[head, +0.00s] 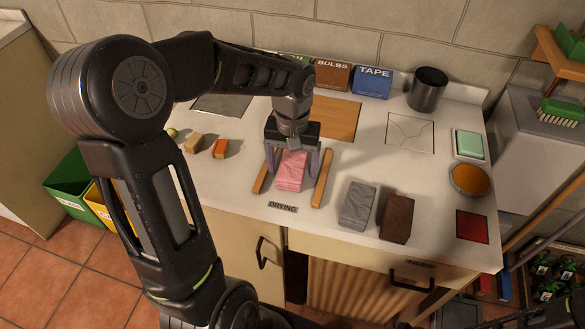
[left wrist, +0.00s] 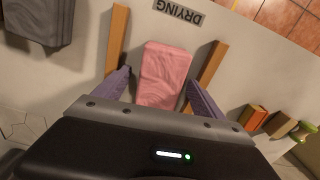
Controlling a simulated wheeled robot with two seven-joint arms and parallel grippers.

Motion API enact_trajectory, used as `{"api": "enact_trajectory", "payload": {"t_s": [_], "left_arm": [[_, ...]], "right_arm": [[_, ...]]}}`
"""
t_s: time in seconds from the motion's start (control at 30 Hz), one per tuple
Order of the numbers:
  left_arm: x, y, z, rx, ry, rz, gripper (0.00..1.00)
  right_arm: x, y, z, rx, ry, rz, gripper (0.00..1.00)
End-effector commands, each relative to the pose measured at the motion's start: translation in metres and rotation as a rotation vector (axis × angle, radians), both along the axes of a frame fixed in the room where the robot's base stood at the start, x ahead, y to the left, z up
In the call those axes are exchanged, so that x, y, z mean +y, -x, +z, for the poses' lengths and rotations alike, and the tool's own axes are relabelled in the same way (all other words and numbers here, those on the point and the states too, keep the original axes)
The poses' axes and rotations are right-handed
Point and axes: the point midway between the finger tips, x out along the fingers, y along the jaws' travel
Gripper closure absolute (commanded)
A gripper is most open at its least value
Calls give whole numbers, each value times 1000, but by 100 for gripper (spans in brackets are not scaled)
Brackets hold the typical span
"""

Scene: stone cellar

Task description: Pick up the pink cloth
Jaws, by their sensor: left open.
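The pink cloth (head: 291,171) lies folded on the white counter, between two wooden rails (head: 322,179) and behind the "DRYING" label (head: 283,207). It also shows in the left wrist view (left wrist: 165,72), with its near end hidden by my gripper's body. My left gripper (head: 291,172) is over the cloth, pointing down. Its purple-grey fingers stand open, one on each side of the cloth; in the left wrist view (left wrist: 158,88) a gap shows between each finger and the cloth. My right gripper does not show.
A grey cloth (head: 357,206) and a brown cloth (head: 397,218) lie to the right. Small blocks (head: 220,148) lie to the left. Clear counter lies around the rails.

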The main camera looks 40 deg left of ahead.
Motion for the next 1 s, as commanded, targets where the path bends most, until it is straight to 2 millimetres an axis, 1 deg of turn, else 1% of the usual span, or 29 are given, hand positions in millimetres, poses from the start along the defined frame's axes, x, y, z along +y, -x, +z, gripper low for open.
{"api": "enact_trajectory", "payload": {"t_s": [0.1, 0.9, 1.0], "left_arm": [[0, 0, 0, 0, 0, 0, 20], [0, 0, 0, 0, 0, 0, 85], [0, 0, 0, 0, 0, 0, 85]], "right_arm": [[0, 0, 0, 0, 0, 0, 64], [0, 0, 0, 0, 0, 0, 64], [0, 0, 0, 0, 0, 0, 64]]}}
